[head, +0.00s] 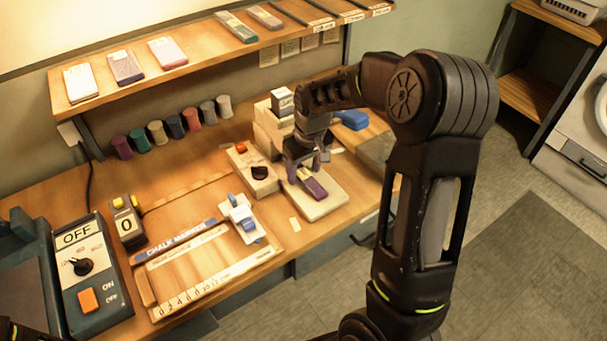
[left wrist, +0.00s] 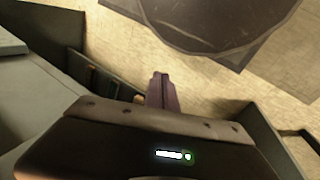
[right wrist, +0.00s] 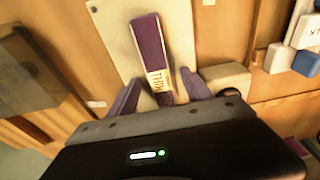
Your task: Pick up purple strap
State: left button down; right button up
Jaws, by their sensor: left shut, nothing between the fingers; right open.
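The purple strap (head: 314,188) lies on a cream board (head: 330,206) at the right end of the bench. In the right wrist view the strap (right wrist: 149,42) runs along the board and shows a pale label reading "THIN". My right gripper (head: 304,167) is over the strap, pointing down. In the right wrist view its fingers (right wrist: 158,94) are open, one on each side of the strap's near end; I cannot tell whether they touch it. My left gripper (left wrist: 162,90) is shut and empty, away from the strap, with floor behind it.
A beige box with a black knob (head: 253,172) stands left of the board. White boxes (head: 272,127) and a blue item (head: 350,119) are behind it. A wooden measuring tray (head: 210,285) and a control box (head: 88,275) are further left. A shelf (head: 205,62) overhangs the bench.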

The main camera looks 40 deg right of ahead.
jog(key=shift+c, duration=0.5)
grip_shut()
dwell(0.3)
